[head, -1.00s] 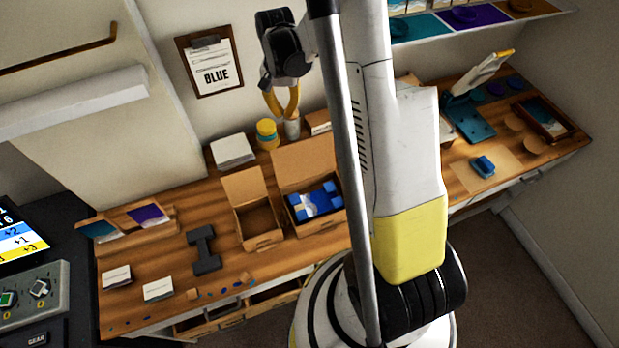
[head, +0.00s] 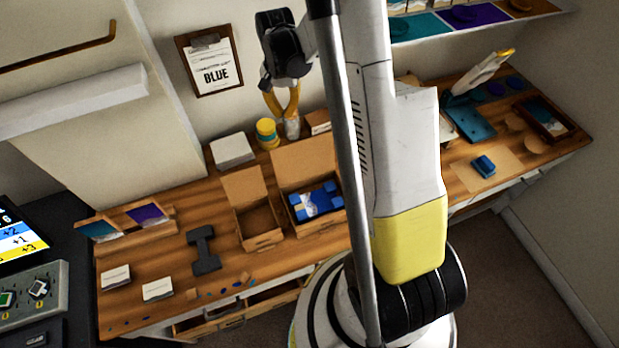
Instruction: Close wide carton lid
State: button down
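The wide carton (head: 317,222) stands on the desk just left of my arm. Its lid (head: 303,160) stands up open at the back edge. Inside lie blue pieces and a blue-and-white item (head: 316,202). My gripper (head: 287,117), with yellow fingers, points down above the back of the desk, behind and above the wide carton's lid. It is apart from the lid. The fingertips are close together in front of a small grey cylinder (head: 293,129), and I cannot tell whether they touch it.
A narrower empty carton (head: 262,240), its lid also up, stands left of the wide one. A yellow jar (head: 267,133) and white stack (head: 232,150) are behind. A dark tool (head: 204,250) lies left. An open drawer (head: 240,312) juts from the front.

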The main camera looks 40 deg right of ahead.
notch_tip(320, 180, down, 6)
jog(key=b, duration=0.5)
jog(key=s+a+b, duration=0.1)
jog(key=s+a, duration=0.2)
jog(key=s, duration=0.9)
jog(key=shift+s+a, duration=0.25)
jog(key=shift+a, duration=0.05)
dwell(0.8)
dwell(0.5)
notch_tip(320, 180, up, 9)
jog(key=p, duration=0.6)
dwell(0.6)
